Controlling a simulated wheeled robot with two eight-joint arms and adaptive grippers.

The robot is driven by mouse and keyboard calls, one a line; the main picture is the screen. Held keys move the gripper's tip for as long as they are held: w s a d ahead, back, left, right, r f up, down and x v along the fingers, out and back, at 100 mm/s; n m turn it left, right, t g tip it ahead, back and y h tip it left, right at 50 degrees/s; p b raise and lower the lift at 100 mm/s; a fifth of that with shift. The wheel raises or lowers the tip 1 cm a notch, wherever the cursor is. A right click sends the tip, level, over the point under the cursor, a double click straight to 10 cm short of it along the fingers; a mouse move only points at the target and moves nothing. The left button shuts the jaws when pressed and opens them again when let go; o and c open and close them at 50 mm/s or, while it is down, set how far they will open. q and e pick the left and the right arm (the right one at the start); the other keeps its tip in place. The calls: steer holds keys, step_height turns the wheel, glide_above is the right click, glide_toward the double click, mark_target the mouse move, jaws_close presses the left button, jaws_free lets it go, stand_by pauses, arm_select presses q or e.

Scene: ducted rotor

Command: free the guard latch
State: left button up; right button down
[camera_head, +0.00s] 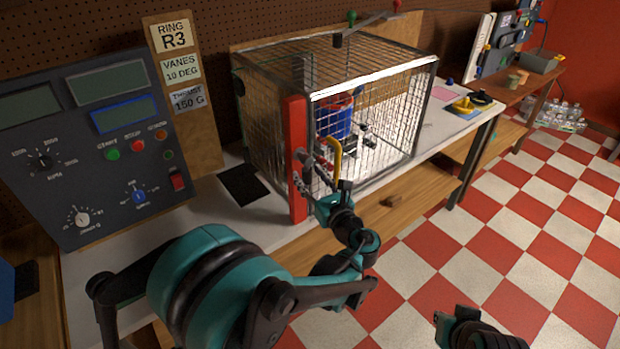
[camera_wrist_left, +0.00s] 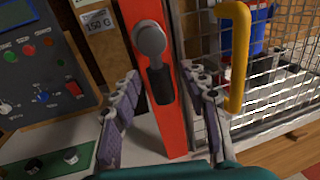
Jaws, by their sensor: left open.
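The guard is a wire mesh cage (camera_head: 385,110) on the bench, with a red post (camera_head: 297,120) at its near corner. In the left wrist view the latch (camera_wrist_left: 149,40) is a grey round knob with a dark handle hanging down against the red post (camera_wrist_left: 178,130). A yellow handle (camera_wrist_left: 238,60) is on the mesh to the right; it also shows in the head view (camera_head: 337,160). My left gripper (camera_wrist_left: 165,85) is open, its fingers on either side of the dark handle in the picture; contact cannot be told. My right gripper (camera_head: 440,318) is low at the right, its jaws unclear.
A blue and red rotor unit (camera_head: 335,118) stands inside the cage. A control panel (camera_head: 110,150) with buttons and dials is at the left. A dark mat (camera_head: 242,184) lies beside the post. The checkered floor (camera_head: 480,265) at the right is open.

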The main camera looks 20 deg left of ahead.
arm_select(q)
steer(key=shift+w+a, duration=0.15)
jaws_close()
